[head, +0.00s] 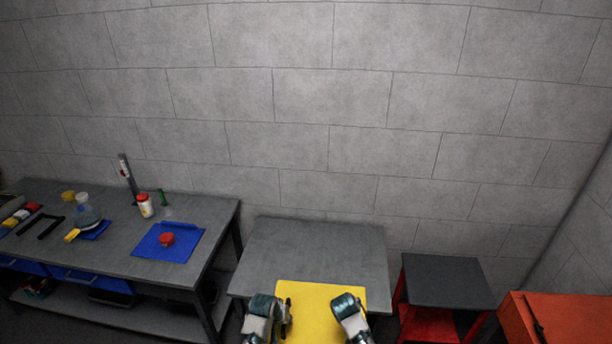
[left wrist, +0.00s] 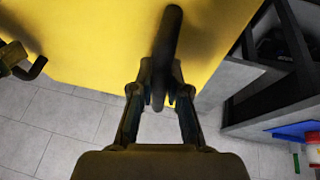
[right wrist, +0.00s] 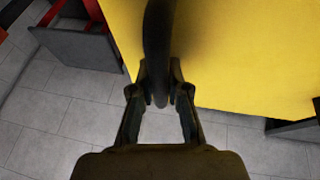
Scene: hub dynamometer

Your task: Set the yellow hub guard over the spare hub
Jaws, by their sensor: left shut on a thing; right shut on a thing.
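The yellow hub guard (head: 320,300) is a broad flat-faced yellow piece at the bottom centre of the head view, in front of a grey table. It fills much of the left wrist view (left wrist: 100,50) and the right wrist view (right wrist: 240,60). My left gripper (left wrist: 160,92) is shut on a dark bar handle (left wrist: 171,35) of the guard. My right gripper (right wrist: 160,92) is shut on another dark handle (right wrist: 157,35) at the guard's other side. Floor tiles show below the guard in both wrist views. I cannot make out the spare hub in any view.
The grey table (head: 310,245) has a bare top behind the guard. A dark-topped red stand (head: 445,280) and orange cabinet (head: 565,318) are at right.

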